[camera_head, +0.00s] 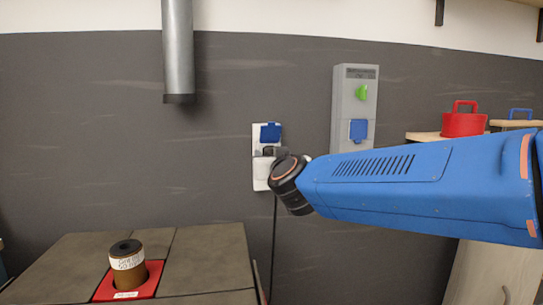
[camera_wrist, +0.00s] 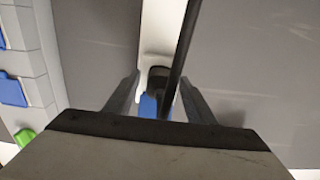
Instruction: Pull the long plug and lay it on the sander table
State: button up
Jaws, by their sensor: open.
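The long plug (camera_wrist: 158,76), dark with a black cable (camera_wrist: 182,45), sits at a white wall socket (camera_head: 262,180) with a blue flap (camera_head: 270,132). In the head view the cable hangs down the wall. My gripper (camera_wrist: 160,95) is open, with its two grey fingers on either side of the plug and cable in the wrist view; I cannot tell whether they touch it. In the head view my arm hides most of the gripper. The grey-brown table (camera_head: 205,258), apparently the sander table, stands at the lower left.
A brown labelled cylinder (camera_head: 127,268) stands on a red plate (camera_head: 105,288) on the table. A grey pipe (camera_head: 178,50) hangs above it. A grey socket box (camera_head: 342,110) with a green piece (camera_head: 361,92) is right of the socket.

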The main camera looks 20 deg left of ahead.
grip_shut()
jog(key=shift+s+d, duration=0.1)
jog(key=shift+s, duration=0.05)
jog(key=shift+v, duration=2.85)
jog(key=shift+v, duration=2.5)
